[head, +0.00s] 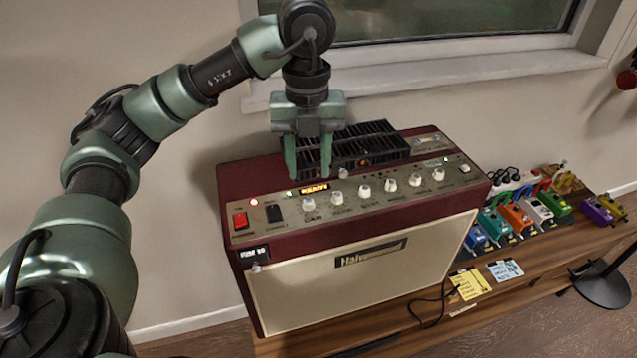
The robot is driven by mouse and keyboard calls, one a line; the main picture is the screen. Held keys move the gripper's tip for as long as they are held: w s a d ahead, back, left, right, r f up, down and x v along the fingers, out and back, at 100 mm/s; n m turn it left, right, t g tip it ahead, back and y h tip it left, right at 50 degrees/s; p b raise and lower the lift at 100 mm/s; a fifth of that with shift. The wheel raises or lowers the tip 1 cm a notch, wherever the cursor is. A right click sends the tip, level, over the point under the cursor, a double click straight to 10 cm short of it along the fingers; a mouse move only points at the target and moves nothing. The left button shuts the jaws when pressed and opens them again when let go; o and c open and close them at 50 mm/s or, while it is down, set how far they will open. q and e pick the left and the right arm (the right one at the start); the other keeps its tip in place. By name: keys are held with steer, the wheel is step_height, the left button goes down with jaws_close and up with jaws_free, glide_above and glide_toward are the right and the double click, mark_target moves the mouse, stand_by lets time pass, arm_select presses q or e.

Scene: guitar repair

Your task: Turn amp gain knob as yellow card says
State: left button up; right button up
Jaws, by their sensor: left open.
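The amp is a dark red cabinet with a cream front (350,285) and a grey control panel on top, standing on a wooden bench. A row of cream knobs runs along the panel. The leftmost knob, likely the gain knob (308,204), has a label too small to read surely. My left gripper (308,172) points down, open and empty, above the back of the panel, behind the left knobs and a small lit display (314,188). The yellow card (469,283) lies on the bench right of the amp; its writing is too small to read. My right gripper is not in view.
A red switch (240,220) and black switch (273,213) sit left of the knobs. A black vent grille (365,146) is behind the panel. Several coloured pedals (515,217) and a blue card (505,270) are at right. A black cable (430,307) lies on the bench.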

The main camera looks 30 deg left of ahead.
mark_target(308, 201)
arm_select(q)
steer(key=f, duration=0.2)
steer(key=s+f, duration=0.1)
steer(key=f, duration=0.1)
steer(key=shift+s+b, duration=0.1)
steer(key=shift+b, duration=0.3)
steer(key=shift+w+f, duration=0.15)
steer(key=shift+f, duration=0.4)
steer(key=shift+w+f, duration=0.15)
steer(key=shift+f, duration=0.75)
jaws_close()
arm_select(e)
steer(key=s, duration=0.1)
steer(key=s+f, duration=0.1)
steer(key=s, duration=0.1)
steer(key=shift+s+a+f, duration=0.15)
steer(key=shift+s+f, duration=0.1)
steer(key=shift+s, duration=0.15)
